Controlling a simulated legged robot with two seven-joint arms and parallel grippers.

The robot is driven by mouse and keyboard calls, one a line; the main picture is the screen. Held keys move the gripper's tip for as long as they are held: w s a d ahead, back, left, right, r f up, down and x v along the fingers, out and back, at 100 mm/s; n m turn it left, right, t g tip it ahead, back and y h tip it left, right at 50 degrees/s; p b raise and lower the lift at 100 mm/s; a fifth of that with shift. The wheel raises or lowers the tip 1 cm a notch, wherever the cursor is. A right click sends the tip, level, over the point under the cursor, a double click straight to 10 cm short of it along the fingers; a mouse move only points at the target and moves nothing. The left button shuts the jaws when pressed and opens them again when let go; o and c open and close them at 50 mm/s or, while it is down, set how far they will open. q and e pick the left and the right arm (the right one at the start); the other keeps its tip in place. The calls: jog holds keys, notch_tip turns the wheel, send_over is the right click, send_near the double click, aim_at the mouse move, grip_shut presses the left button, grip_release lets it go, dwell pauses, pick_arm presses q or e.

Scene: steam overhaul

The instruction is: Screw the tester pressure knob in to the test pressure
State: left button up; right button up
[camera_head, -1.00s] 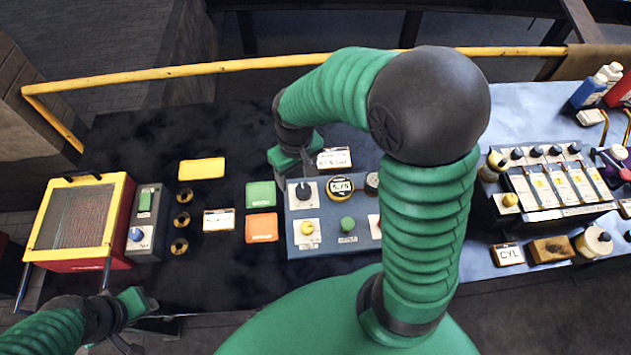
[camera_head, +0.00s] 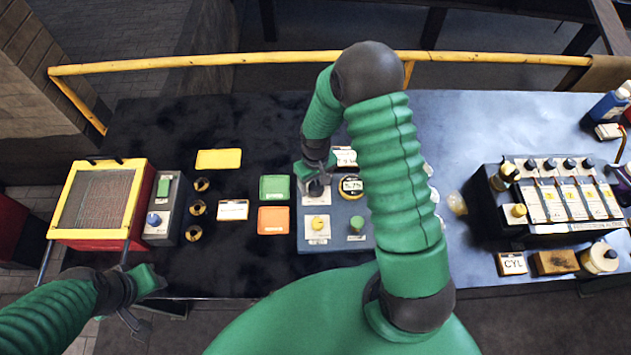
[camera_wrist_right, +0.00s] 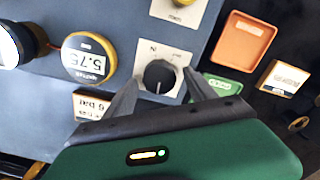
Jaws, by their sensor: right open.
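The tester (camera_head: 340,238) is a blue-grey panel box in the middle of the bench, partly hidden by my right arm. Its black pressure knob (camera_wrist_right: 159,76) sits on a white plate in the right wrist view; it also shows in the head view (camera_head: 316,188). A round yellow-rimmed display (camera_wrist_right: 88,57) beside it reads 5.75. My right gripper (camera_wrist_right: 160,88) is open, its fingers on either side of the knob; I cannot tell whether they touch it. My left gripper (camera_head: 150,298) is low at the left, off the bench's front edge; its jaw state is unclear.
A green tray (camera_head: 274,188) and an orange tray (camera_head: 273,220) lie left of the tester. A card (camera_wrist_right: 92,106) reading 6 bar lies behind it. A red-and-yellow box (camera_head: 100,205) stands at far left, a valve rack (camera_head: 560,200) at right. A yellow rail (camera_head: 250,60) runs along the back.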

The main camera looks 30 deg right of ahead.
aim_at(316, 185)
jog(key=shift+d+f, duration=0.1)
jog(key=shift+f, duration=0.1)
jog(key=shift+c, duration=0.5)
jog(key=c, duration=1.3)
jog(key=shift+m, duration=0.8)
jog(key=o, duration=1.4)
notch_tip(316, 185, up, 17)
jog(key=b, duration=0.2)
